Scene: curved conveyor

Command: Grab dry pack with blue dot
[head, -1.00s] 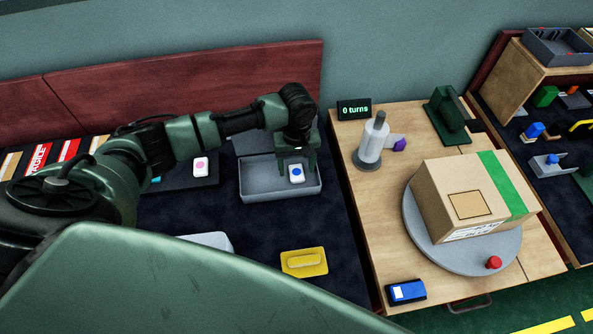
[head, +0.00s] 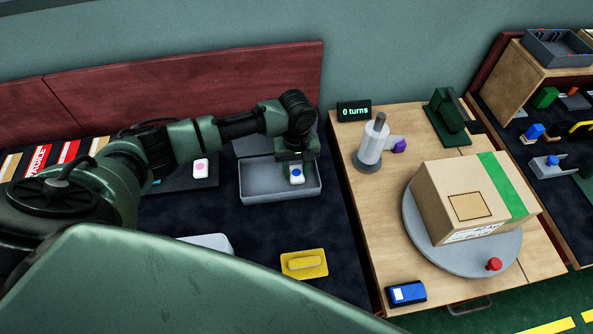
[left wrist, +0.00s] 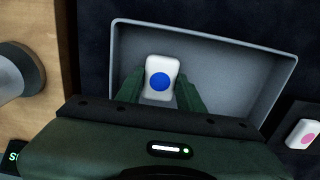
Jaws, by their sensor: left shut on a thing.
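The dry pack with the blue dot (head: 297,177) is a small white block in the grey tray (head: 262,192) in the head view. It also shows in the left wrist view (left wrist: 160,79), inside the tray (left wrist: 232,52). My left gripper (head: 294,166) reaches down into the tray and is shut on this pack, with one finger on each side of it (left wrist: 159,92). I cannot tell whether the pack is lifted off the tray floor. My right gripper is not in view.
A white pack with a pink dot (head: 200,168) stands left of the tray. A yellow block (head: 304,263) lies in front. To the right, a cardboard box (head: 466,200) sits on a round grey turntable (head: 440,256), near a grey post (head: 371,146).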

